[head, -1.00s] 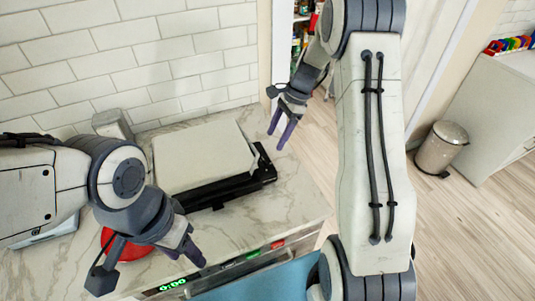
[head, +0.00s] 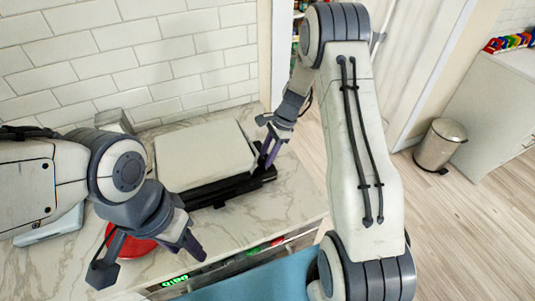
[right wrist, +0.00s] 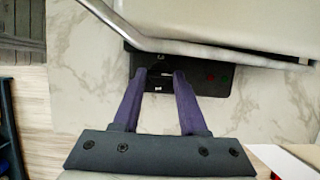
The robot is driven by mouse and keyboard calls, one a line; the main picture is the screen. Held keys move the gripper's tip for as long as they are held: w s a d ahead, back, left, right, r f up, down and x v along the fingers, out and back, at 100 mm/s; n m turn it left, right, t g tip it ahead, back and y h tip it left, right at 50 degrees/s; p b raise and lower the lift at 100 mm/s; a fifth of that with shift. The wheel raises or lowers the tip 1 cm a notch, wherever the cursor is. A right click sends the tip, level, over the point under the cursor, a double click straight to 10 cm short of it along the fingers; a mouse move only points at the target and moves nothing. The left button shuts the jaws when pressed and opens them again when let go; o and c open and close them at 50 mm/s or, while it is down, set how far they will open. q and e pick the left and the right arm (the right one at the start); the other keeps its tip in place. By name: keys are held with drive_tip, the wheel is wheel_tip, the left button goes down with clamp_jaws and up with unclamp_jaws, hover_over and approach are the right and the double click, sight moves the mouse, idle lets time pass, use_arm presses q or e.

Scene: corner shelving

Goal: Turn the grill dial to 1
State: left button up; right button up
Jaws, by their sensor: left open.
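The grill has a pale lid (head: 205,155) and a black base (head: 225,190), and it sits on the marble counter. My left gripper (head: 183,248) is open and empty above the counter's front.
A red round thing (head: 132,246) lies partly under my left gripper. The counter (head: 290,205) is clear to the grill's right. A bin (head: 440,145) stands on the floor at right.

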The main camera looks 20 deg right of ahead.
clamp_jaws()
drive_tip(key=shift+m, duration=0.3)
drive_tip(key=m, duration=0.1)
drive_tip(key=m+t, duration=0.1)
drive_tip(key=shift+s+m, duration=0.2)
drive_tip(key=shift+m, duration=0.2)
drive_tip(key=m+t+b, duration=0.1)
drive_tip(key=m, duration=0.1)
drive_tip(key=shift+s+a+m, duration=0.1)
drive_tip(key=shift+m, duration=0.3)
drive_tip(key=m+t+h+b, duration=0.1)
drive_tip(key=m, duration=0.1)
drive_tip(key=m+t+b, duration=0.1)
drive_tip(key=m, duration=0.2)
drive_tip(key=shift+s+a+h, duration=0.15)
drive_tip(key=shift+a+h, duration=0.05)
drive_tip(key=shift+h, duration=0.2)
drive_tip(key=m, duration=0.2)
drive_tip(key=shift+a+m+h+b, duration=0.1)
drive_tip(key=shift+m+h+b, duration=0.3)
drive_tip(key=shift+s+r+m+t, duration=0.1)
drive_tip(key=shift+m+t, duration=0.2)
drive_tip(key=shift+m, duration=0.2)
drive_tip(key=shift+h, duration=0.3)
